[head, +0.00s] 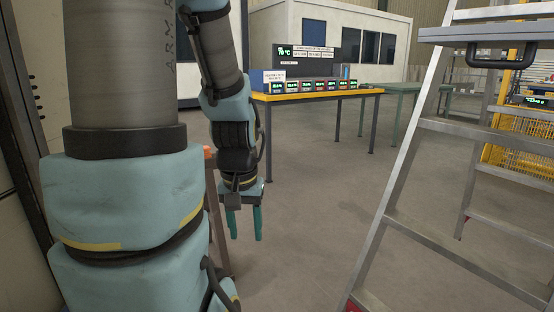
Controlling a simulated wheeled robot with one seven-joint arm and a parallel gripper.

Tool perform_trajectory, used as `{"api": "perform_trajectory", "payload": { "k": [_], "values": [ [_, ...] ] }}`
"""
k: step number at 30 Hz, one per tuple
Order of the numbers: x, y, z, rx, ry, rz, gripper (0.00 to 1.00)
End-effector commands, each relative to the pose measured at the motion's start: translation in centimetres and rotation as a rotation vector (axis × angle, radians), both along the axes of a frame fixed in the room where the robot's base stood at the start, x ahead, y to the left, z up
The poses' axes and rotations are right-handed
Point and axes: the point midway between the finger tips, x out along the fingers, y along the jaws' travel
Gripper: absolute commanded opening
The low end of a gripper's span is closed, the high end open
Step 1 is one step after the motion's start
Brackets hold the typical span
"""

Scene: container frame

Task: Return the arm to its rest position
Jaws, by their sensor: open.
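My arm, pale blue with grey and black sections, fills the left of the head view and hangs down in front of me. My gripper (243,222) is at its lower end, left of centre. It has two teal fingers pointing down, spread apart with a gap between them. Nothing shows between the fingers; the grey floor is seen behind them. Part of a brown upright behind the arm is hidden by it.
A yellow-edged table (330,94) with several small displays stands ahead. A green table (405,88) is right of it. An aluminium ladder (410,165) stands close on the right. A yellow mesh frame (520,152) is behind it. Floor (310,220) between arm and ladder is clear.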

Motion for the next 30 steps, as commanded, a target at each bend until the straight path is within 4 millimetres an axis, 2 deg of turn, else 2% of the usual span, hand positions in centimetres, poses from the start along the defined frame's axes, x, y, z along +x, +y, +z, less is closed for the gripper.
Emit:
{"api": "perform_trajectory", "payload": {
  "k": [1, 15, 18, 21, 30],
  "values": [
    [0.0, 0.0, 3.3, 0.000, 0.000, 0.000, 0.52],
    [0.0, 0.0, 17.3, 0.000, -0.001, 0.000, 0.52],
    [0.0, 0.0, 19.3, 0.000, -0.001, 0.000, 0.52],
    [0.0, 0.0, 20.5, 0.000, 0.000, 0.000, 0.52],
    [0.0, 0.0, 20.8, 0.000, -0.001, 0.000, 0.52]
  ]
}}
